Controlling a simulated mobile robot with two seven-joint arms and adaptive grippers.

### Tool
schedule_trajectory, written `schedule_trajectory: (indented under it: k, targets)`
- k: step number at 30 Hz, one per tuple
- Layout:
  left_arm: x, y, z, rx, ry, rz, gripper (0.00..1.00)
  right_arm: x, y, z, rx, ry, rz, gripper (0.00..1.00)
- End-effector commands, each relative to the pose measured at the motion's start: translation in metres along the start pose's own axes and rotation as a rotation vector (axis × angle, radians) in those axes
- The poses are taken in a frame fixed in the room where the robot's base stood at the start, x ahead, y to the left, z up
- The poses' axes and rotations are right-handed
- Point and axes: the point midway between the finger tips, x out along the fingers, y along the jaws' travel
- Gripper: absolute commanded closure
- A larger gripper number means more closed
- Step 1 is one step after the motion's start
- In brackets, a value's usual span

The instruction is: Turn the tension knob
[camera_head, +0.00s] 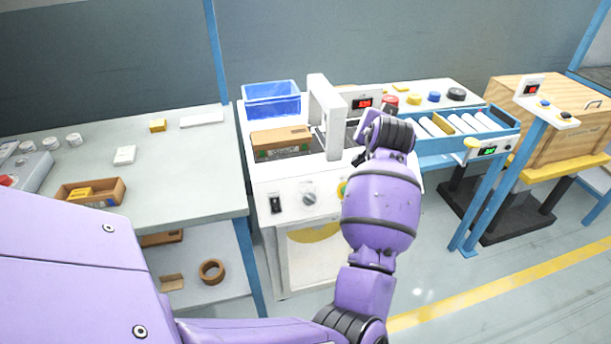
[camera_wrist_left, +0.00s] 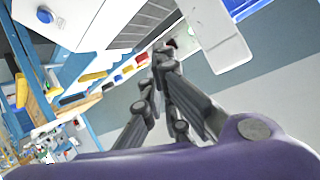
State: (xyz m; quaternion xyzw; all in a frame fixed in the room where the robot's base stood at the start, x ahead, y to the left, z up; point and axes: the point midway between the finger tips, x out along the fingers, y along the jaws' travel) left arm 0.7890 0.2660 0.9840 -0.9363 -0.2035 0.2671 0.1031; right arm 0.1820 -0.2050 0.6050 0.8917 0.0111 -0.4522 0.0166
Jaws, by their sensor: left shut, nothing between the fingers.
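A white machine (camera_head: 290,181) with an upright white arch (camera_head: 325,115) stands in the middle of the head view. Its front panel carries a round grey knob (camera_head: 309,198), which looks like the tension knob, and a black switch (camera_head: 276,204) to its left. A yellow-green button (camera_head: 342,190) is partly hidden by my left arm. My left wrist is above and right of the grey knob, in front of the machine; its fingers are hidden there. In the left wrist view, my left gripper (camera_wrist_left: 164,53) is shut and empty. The knob cannot be made out there. My right gripper is out of view.
A brown carton (camera_head: 281,140) and a blue bin (camera_head: 272,100) sit on the machine. A roller conveyor (camera_head: 460,139) stands right of my wrist, and a wooden crate (camera_head: 560,125) further right. A grey bench (camera_head: 180,180) stands left. Floor in front is clear.

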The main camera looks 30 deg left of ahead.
Motion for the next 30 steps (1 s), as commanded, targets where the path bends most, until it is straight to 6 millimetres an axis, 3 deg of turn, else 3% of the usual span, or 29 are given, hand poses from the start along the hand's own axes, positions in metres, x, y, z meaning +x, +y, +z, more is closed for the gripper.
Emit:
schedule_trajectory:
  k: [2, 5, 10, 12, 17, 23, 30]
  targets:
    - [-0.001, 0.006, -0.007, 0.007, -0.078, -0.011, 1.00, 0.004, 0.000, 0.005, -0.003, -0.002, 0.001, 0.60]
    - [-0.004, 0.007, 0.003, 0.038, -0.213, -0.029, 1.00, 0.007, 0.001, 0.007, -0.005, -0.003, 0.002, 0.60]
    - [-0.014, -0.005, 0.074, 0.145, -0.515, -0.080, 1.00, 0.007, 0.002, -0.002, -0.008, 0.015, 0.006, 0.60]
    - [-0.021, -0.012, 0.090, 0.181, -0.589, -0.099, 1.00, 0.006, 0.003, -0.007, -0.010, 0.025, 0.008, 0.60]
    - [-0.028, -0.017, 0.103, 0.216, -0.658, -0.105, 1.00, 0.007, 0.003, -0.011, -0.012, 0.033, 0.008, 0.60]
    - [-0.008, -0.020, 0.120, 0.221, -0.659, -0.101, 1.00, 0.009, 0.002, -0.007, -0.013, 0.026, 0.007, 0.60]
    - [0.034, -0.029, 0.150, 0.220, -0.658, -0.102, 1.00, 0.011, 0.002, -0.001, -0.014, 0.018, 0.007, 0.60]
